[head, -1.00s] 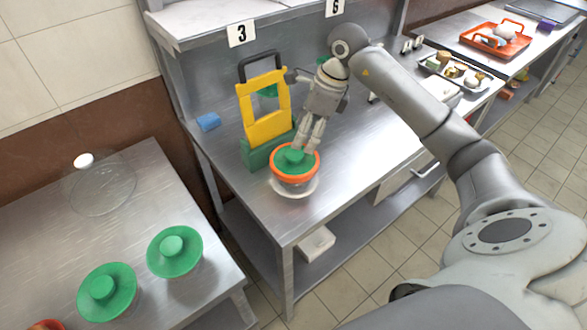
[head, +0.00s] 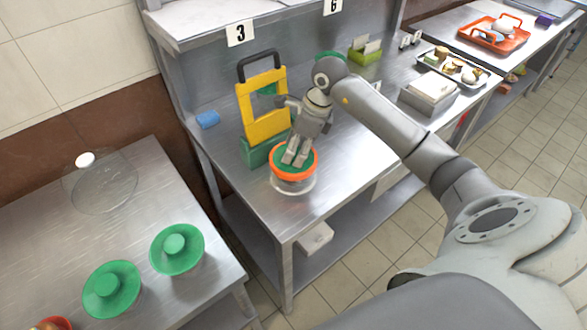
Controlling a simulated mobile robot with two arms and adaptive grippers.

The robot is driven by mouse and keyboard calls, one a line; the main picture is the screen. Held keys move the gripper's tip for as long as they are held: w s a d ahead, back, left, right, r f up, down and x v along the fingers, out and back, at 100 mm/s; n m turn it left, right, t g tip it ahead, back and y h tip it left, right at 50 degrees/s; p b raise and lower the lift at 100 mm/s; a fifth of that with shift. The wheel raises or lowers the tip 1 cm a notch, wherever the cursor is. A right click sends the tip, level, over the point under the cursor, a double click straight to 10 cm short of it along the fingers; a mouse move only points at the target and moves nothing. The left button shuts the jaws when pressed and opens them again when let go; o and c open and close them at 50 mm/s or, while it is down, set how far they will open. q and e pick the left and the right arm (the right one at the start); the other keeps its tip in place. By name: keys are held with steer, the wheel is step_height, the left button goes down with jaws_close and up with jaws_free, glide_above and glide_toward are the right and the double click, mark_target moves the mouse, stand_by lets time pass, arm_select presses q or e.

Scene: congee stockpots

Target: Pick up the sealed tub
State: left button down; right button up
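The tub (head: 293,187) stands near the front edge of the middle steel table. It has a clear body, an orange band around the rim and a green lid (head: 278,160). My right gripper (head: 296,160) points down with its fingertips at the middle of the lid. The fingers hide the lid's knob, so I cannot tell whether they grip it. The tub looks upright. My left gripper is not in view.
A yellow and green stand with a dark handle (head: 264,103) is close behind the tub. A blue block (head: 207,119) lies to its left. Two green-lidded containers (head: 177,250) and a clear dome (head: 100,185) stand on the left table. A metal food tray (head: 452,68) is at right.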

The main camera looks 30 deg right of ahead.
steer(key=c, duration=0.9)
jaws_close()
steer(key=shift+r, duration=0.15)
